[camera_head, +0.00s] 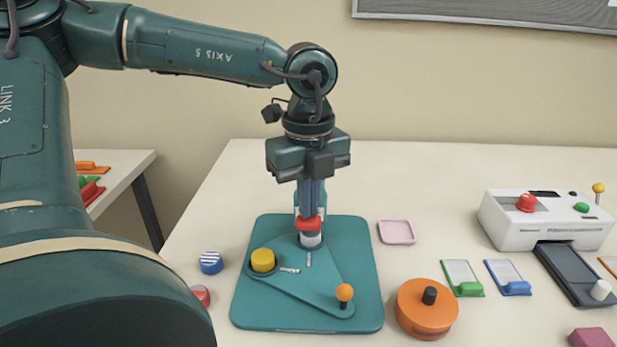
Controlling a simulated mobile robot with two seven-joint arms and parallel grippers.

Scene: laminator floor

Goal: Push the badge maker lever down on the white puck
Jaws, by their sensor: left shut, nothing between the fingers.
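The badge maker is a teal base (257,309) with a triangular swing plate on the table in the head view. A red part (309,224), apparently its lever or press head, is at the back of the plate. The white puck (311,240) shows directly under the red part; whether they touch I cannot tell. A yellow puck (262,260) sits at the plate's left, and an orange knob (344,292) stands at its front right. My left gripper (312,204) is shut, pointing down at the red part, and hides the lever's column. My right gripper is not in view.
A pink tray (397,232) and an orange round piece with a black knob (427,308) lie right of the badge maker. A white laminator (545,220) is farther right. Striped (210,262) and red (201,296) pucks are at the left. The table behind is clear.

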